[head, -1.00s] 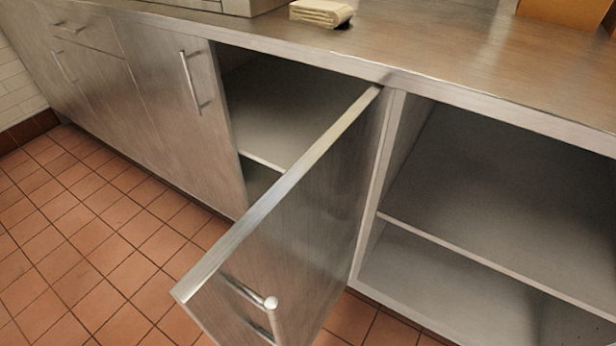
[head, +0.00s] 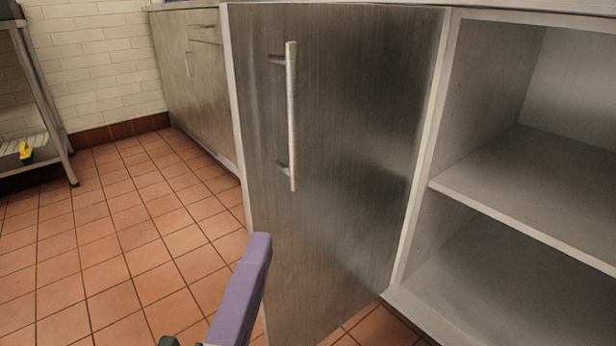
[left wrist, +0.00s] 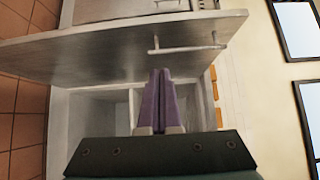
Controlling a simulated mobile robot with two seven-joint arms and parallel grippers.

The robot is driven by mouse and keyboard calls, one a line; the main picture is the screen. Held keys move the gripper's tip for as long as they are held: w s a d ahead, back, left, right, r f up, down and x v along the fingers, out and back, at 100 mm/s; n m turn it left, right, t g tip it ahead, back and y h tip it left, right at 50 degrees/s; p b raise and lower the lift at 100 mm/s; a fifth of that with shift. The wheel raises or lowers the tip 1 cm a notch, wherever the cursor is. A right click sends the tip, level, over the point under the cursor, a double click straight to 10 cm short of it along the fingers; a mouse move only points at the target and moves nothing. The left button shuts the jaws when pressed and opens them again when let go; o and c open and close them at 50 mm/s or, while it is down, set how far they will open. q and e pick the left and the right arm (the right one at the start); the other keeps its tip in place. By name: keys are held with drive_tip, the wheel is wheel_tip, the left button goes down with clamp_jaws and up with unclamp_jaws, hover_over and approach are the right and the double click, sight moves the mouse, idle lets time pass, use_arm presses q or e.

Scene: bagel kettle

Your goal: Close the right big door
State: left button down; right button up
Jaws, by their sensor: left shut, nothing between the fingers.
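The big steel door (head: 340,150) stands open in the head view, hinged at its right side beside the open shelves. Its outer face shows, with a vertical bar handle (head: 291,116) near its free left edge. My left gripper (head: 258,248) is at the bottom of the head view, low by the door's free edge. In the left wrist view its purple fingers (left wrist: 158,72) are shut and empty, with their tips overlapping the door (left wrist: 100,55). The handle (left wrist: 186,49) lies beyond the tips. I cannot tell whether the fingers touch the door. My right gripper is not in view.
An open cabinet with a shelf (head: 540,190) lies right of the door. More closed cabinet fronts (head: 185,70) run back on the left. A metal rack (head: 50,130) stands at the far left by the tiled wall. The tile floor (head: 110,240) between is clear.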

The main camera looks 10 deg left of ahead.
use_arm(q)
approach(264, 162)
drive_tip(key=w+d, duration=0.3)
drive_tip(key=w+a, duration=0.2)
drive_tip(key=shift+w+a+r, duration=0.1)
drive_tip(key=shift+w+a, duration=0.15)
drive_tip(key=shift+a, duration=0.1)
drive_tip(key=shift+w+a, duration=0.25)
drive_tip(key=shift+a, duration=0.1)
drive_tip(key=shift+a+b, duration=0.1)
drive_tip(key=shift+b, duration=0.2)
